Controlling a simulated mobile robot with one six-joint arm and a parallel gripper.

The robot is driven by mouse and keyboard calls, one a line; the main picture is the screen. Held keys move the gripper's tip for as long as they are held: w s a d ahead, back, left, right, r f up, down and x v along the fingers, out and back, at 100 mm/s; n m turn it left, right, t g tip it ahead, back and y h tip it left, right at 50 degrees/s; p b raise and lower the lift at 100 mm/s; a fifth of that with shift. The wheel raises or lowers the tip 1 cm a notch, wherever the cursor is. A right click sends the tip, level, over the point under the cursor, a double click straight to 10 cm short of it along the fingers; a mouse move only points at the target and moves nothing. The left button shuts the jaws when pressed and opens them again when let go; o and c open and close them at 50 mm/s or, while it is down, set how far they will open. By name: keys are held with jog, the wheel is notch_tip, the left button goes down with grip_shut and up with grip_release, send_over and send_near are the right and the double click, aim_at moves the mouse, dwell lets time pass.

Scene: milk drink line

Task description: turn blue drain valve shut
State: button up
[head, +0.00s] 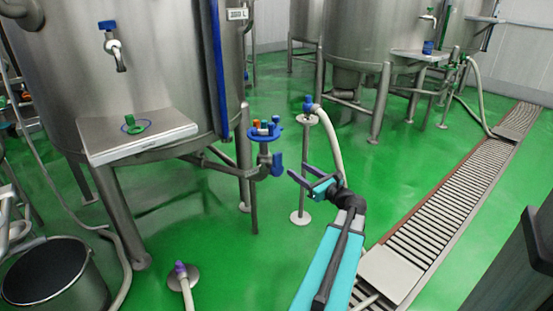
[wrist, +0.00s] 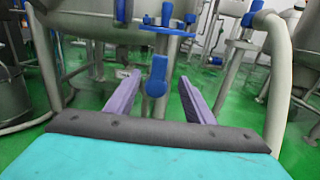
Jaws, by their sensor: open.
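The blue drain valve handle (head: 278,163) is on the steel outlet pipe of the large tank at left, below a round blue tray (head: 265,133). In the wrist view the blue handle (wrist: 157,76) hangs down in front of a vertical steel pipe. My gripper (head: 305,177) is to the right of the handle in the head view, apart from it. In the wrist view my gripper (wrist: 159,92) is open with its purple fingers on either side of the handle's line. Nothing is held. I cannot tell the exact distance between fingertips and handle.
Several small coloured parts sit on the blue tray. A stand (head: 304,170) with a blue-topped white hose rises just right of the valve. The tank (head: 150,60) and its steel shelf (head: 140,142) are at left. A floor drain grate (head: 455,195) runs along the right.

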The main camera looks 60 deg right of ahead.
aim_at(278, 158)
jog(key=b+x, duration=0.4)
jog(key=x, duration=0.8)
jog(key=shift+f, duration=0.15)
jog(key=shift+b+x, duration=0.45)
jog(key=shift+x, duration=0.45)
jog(key=shift+a, duration=0.1)
grip_shut()
jog(key=shift+a, duration=0.15)
